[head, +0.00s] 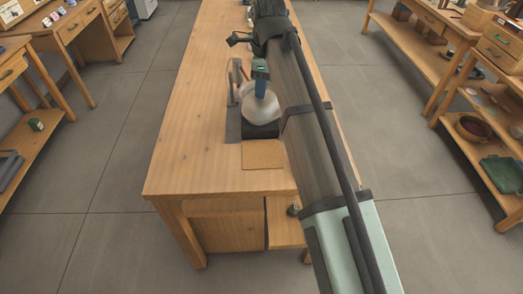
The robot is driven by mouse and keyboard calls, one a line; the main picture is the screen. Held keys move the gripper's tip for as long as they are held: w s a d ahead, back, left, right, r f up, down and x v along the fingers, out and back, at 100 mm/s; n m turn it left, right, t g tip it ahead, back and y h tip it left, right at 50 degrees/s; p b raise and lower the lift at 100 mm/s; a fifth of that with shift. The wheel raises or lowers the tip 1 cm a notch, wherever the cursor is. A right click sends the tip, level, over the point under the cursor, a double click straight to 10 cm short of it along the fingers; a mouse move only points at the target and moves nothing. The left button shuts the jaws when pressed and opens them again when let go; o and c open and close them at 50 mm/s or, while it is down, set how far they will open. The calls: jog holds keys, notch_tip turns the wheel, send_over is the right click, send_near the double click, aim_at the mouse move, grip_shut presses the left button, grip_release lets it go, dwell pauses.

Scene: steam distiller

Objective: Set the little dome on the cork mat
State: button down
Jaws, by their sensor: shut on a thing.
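My gripper (261,92) points down and is shut at the top of the dome, though the small grip point is hard to make out. The dome is at or just above a dark base (258,131); I cannot tell whether they touch. The cork mat (263,155) is a flat tan square in front of the base, bare where it shows. My arm covers the area to the right of both.
A grey upright frame (233,80) stands just left of the dome. The wooden bench top (195,150) is clear to the left and in front. Side tables and shelves with various items stand apart at left and right.

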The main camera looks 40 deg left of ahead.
aim_at(265, 106)
jog(key=shift+s+d+n, duration=0.25)
jog(key=shift+s+n, duration=0.05)
jog(key=shift+n, duration=0.4)
jog(key=shift+d+f+n, duration=0.1)
jog(key=shift+f+n, duration=0.2)
jog(key=shift+f, duration=0.25)
notch_tip(265, 106, down, 17)
jog(key=shift+f, duration=0.15)
jog(key=c, duration=0.9)
grip_release()
jog(key=shift+c, duration=0.2)
jog(key=r, duration=1.2)
jog(key=shift+w+d+r, duration=0.15)
jog(key=shift+w+d, duration=0.05)
jog(key=shift+d, duration=0.2)
